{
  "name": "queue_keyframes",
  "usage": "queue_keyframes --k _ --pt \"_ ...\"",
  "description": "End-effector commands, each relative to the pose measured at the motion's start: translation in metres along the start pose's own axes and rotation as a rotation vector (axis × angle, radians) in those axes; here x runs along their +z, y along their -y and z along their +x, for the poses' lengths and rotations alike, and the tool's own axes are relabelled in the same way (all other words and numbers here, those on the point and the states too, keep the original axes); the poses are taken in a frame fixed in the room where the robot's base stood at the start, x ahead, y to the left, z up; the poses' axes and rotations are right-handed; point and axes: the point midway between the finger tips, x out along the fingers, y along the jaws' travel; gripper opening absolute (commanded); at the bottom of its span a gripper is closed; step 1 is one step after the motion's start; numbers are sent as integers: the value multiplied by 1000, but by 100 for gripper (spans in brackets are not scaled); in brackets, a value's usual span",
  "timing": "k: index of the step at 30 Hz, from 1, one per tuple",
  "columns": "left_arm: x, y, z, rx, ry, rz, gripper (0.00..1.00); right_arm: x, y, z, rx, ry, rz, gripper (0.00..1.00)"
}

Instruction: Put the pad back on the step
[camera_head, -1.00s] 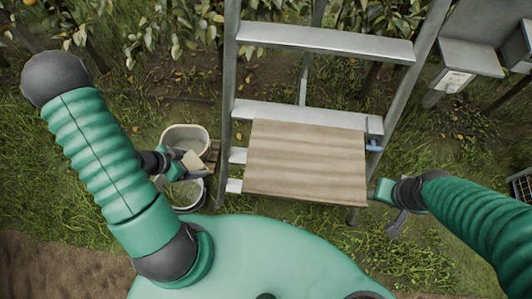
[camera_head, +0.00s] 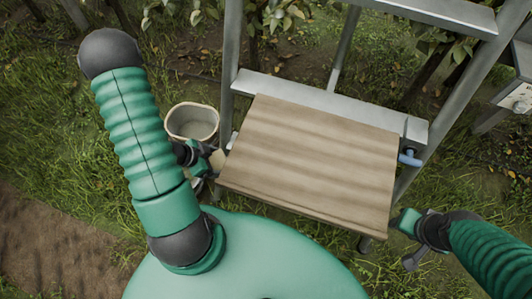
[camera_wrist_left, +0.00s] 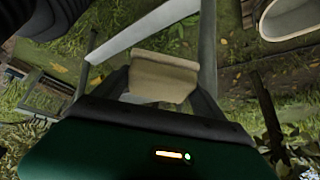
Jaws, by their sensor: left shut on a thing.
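My left gripper (camera_head: 210,158) is shut on a small beige pad (camera_head: 217,161), left of the ladder. In the left wrist view the pad (camera_wrist_left: 163,76) sits between the two dark fingers, with a bent or rolled upper edge. The metal ladder's lower step (camera_head: 330,103) crosses the head view. A wide wood-grained board (camera_head: 310,158) reaches from this step toward my body, and the pad is close to its left edge; I cannot tell whether they touch. My right gripper (camera_head: 408,240) is right of the board, apart from it and partly turned away; its jaw opening is unclear.
A pale bucket (camera_head: 192,122) stands on the grass behind my left gripper. A higher ladder step (camera_head: 430,12) and the ladder's side rails frame the space above the board. A blue piece (camera_head: 411,158) sits by the right rail.

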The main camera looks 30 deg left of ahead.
Motion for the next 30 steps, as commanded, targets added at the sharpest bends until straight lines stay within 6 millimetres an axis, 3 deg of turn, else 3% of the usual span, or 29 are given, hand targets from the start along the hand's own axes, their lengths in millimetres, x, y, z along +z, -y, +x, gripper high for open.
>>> queue_keyframes --k 21,25,30 --pt "-135 0 87 3 -1 4 43 5 0 23 0 0 0 41" --pt "-145 0 94 3 -1 0 43 6 0 24 0 0 0 41" --pt "-131 0 118 4 -1 -2 43 10 0 42 0 0 0 41"
